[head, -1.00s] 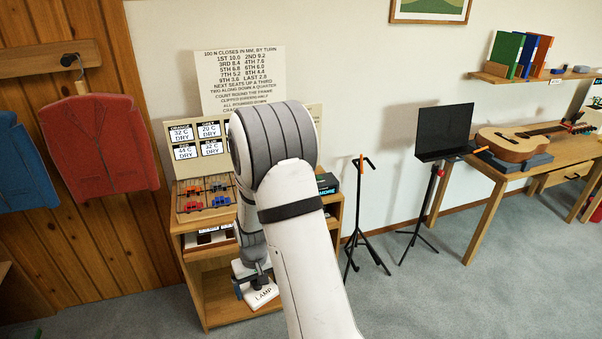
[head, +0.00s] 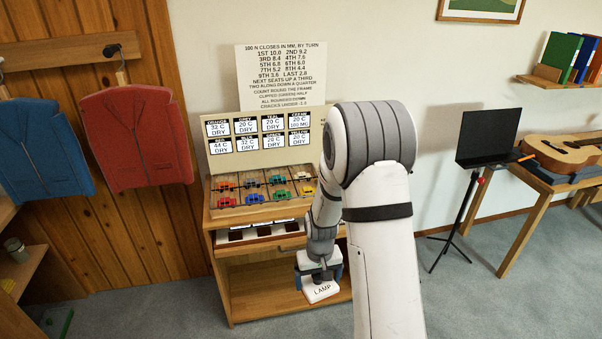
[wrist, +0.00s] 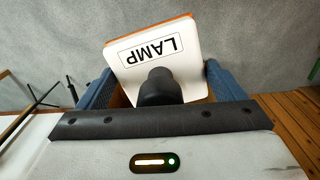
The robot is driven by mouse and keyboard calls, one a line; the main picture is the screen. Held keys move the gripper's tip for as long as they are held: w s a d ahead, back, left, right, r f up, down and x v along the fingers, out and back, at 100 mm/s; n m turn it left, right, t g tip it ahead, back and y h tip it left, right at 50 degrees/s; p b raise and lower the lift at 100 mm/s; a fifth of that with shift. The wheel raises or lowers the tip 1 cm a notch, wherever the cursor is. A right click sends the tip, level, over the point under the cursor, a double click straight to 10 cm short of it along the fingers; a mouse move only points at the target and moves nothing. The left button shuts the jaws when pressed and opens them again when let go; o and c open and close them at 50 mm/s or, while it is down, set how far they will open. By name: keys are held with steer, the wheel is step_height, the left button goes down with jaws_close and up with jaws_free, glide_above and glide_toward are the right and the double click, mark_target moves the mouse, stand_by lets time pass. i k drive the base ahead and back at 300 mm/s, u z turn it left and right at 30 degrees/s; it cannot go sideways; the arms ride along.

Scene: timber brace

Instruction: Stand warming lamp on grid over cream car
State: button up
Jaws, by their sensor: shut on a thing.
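The warming lamp (head: 320,291), a white block labelled LAMP, hangs below my gripper (head: 319,270). In the wrist view the lamp (wrist: 185,40) has a dark round neck and an orange edge, and the blue fingers of my gripper (wrist: 158,92) close on it from both sides. It is in front of the cabinet, lower than the grid. The grid (head: 240,208) is on the cabinet top with several small cars in two rows. The cream car (head: 303,177) appears at the right end of the back row, close beside my arm, small and hard to make out.
A label board (head: 262,152) stands behind the grid with colour names and temperatures. A drawer (head: 262,236) sits open below the grid. The cabinet's lower shelf (head: 262,285) looks empty. A black music stand (head: 487,140) is to the right; jackets (head: 137,135) hang left.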

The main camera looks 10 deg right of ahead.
mark_target(302, 171)
steer(key=z, duration=0.05)
steer(key=i, duration=0.9)
